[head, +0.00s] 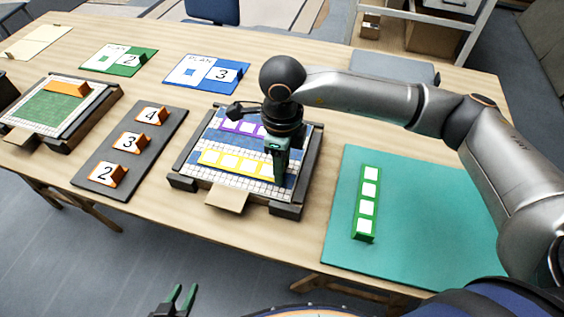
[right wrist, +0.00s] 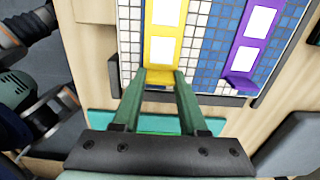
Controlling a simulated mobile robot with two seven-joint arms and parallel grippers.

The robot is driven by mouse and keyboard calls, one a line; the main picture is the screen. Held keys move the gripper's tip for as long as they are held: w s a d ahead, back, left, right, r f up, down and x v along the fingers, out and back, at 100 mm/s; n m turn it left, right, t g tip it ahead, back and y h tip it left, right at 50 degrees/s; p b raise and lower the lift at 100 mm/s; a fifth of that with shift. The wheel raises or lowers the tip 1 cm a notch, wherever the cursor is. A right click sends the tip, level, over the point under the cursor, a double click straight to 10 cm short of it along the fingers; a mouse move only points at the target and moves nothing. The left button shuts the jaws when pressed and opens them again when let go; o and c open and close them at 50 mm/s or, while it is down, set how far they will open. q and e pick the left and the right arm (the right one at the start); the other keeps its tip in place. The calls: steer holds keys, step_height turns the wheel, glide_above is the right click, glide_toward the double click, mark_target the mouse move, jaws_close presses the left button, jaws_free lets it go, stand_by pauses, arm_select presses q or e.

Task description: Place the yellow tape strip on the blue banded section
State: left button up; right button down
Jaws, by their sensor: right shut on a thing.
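The yellow strip (head: 237,163) with white squares lies along the near part of the mosaic panel (head: 312,150), over its white and blue tile bands. My right gripper (head: 280,172) is at its right end; the right wrist view shows the fingers (right wrist: 158,82) shut on the end tab of the yellow strip (right wrist: 151,52). I cannot tell whether the strip touches the panel. A blue band (head: 228,139) shows between it and the purple strip (head: 243,126), which also shows in the right wrist view (right wrist: 250,50). My left gripper (head: 175,300) is open and empty at the bottom.
A green strip (head: 367,203) lies on the teal mat (head: 430,220) at right. A grey tray (head: 98,160) with numbered orange blocks stands left of the panel. Further left is another panel (head: 45,107) with an orange block.

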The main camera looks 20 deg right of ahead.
steer(key=shift+f+b, duration=0.25)
steer(key=shift+b, duration=0.05)
steer(key=shift+c, duration=2.2)
jaws_free()
steer(key=shift+r, duration=0.1)
steer(key=shift+r, duration=0.1)
steer(key=shift+r+p, duration=0.25)
steer(key=shift+p, duration=0.2)
step_height(320, 180, up, 12)
steer(key=shift+f, duration=0.15)
